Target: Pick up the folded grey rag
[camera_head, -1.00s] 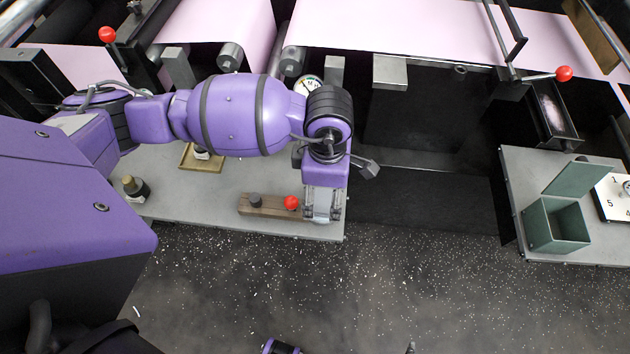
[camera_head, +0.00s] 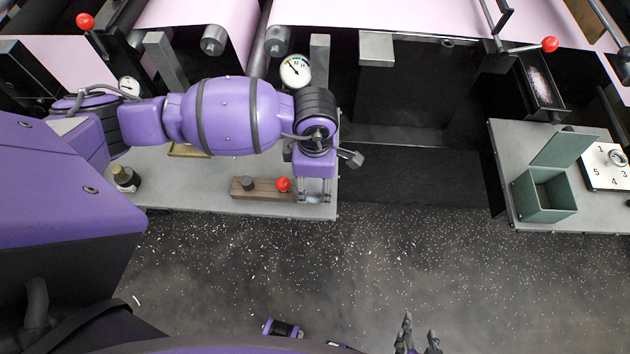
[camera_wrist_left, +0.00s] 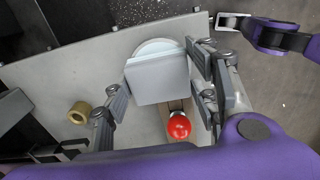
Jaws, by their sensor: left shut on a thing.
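The folded grey rag (camera_wrist_left: 158,80) is a pale grey square between the two fingers of my left gripper (camera_wrist_left: 162,84) in the left wrist view. My left gripper is shut on it. In the head view this gripper (camera_head: 314,192) points down over the right end of the left grey table, beside a red knob (camera_head: 283,184). The rag is hard to make out there. My right gripper (camera_head: 419,330) shows at the bottom edge of the head view, its fingers apart and empty, far from the rag.
A wooden block (camera_head: 248,188) carries the red knob. A white round thing (camera_wrist_left: 155,46) lies partly behind the rag. A brass-coloured ring (camera_wrist_left: 80,112) is on the same table. A green open box (camera_head: 545,195) stands on the right table (camera_head: 507,150). Speckled floor lies in front.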

